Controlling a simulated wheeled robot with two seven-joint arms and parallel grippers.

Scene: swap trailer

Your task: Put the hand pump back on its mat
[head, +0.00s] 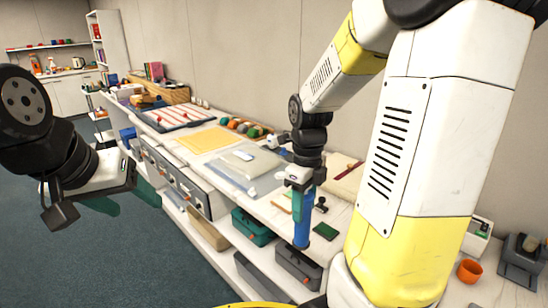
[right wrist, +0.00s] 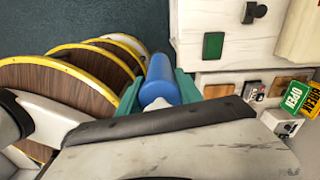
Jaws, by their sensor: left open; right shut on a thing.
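The hand pump (head: 302,230) is a blue cylinder that hangs upright below my right gripper (head: 301,187) in the head view. My right gripper is shut on it, above the shelf edge. In the right wrist view the pump's blue body (right wrist: 164,80) shows between teal fingers (right wrist: 156,90). A small dark green mat (head: 325,231) lies bare on the white bench top, just right of the pump; it also shows in the right wrist view (right wrist: 213,45). My left gripper (head: 128,196) is open and empty over the floor at the left.
The long bench holds a yellow sheet (head: 210,139), a clear tray and a striped board (head: 178,115). Storage cases (head: 298,268) stand on the shelf below. A small black-handled item (head: 321,204) stands near the mat. An orange cup (head: 469,270) is at the right. The floor left is clear.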

